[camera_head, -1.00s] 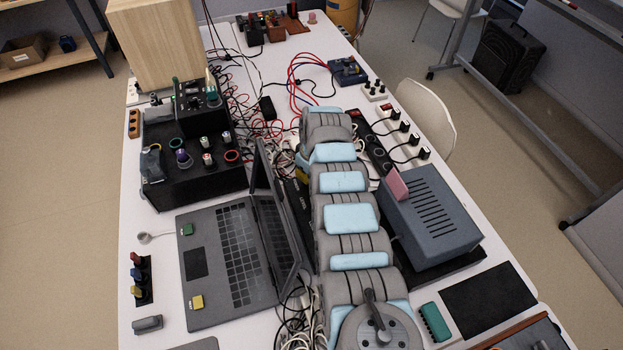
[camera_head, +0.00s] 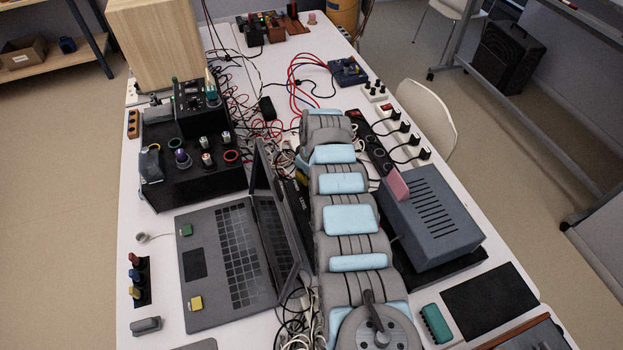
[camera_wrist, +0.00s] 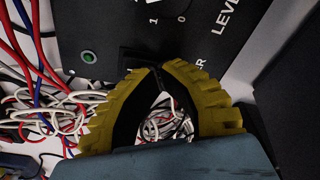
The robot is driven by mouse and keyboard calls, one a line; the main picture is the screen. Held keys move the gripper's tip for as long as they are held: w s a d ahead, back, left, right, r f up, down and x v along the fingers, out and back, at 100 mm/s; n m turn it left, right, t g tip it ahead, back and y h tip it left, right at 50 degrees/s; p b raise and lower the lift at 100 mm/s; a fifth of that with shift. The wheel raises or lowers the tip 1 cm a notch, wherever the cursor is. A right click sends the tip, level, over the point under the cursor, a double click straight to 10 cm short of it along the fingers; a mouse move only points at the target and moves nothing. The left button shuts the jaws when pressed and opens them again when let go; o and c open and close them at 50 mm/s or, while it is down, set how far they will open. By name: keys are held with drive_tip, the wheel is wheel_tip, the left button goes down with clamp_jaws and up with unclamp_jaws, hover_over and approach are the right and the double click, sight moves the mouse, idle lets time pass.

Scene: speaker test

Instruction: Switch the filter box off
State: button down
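The filter box is a black panel (camera_wrist: 205,25) in the wrist view, with white lettering "LEVEL", a partly covered word ending in "ER", and the marks "1" and "0". A lit green round button or lamp (camera_wrist: 88,56) sits on its left part. A dark switch-like piece (camera_wrist: 138,54) lies below the marks, right at my fingertips. My gripper (camera_wrist: 156,68) has yellow ribbed fingers with their tips together at the panel's edge; whether they touch or pinch the switch is unclear.
A laptop (camera_head: 235,262) stands open close to the left of my arm. A grey vented box (camera_head: 432,220) is close on the right. Loose red, white and blue cables (camera_wrist: 40,110) lie beside and beneath my fingers. A black mixer-like box (camera_head: 190,185) stands farther left.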

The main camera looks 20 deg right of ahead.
drive_tip(key=shift+r+p, duration=2.85)
drive_tip(key=shift+r, duration=0.65)
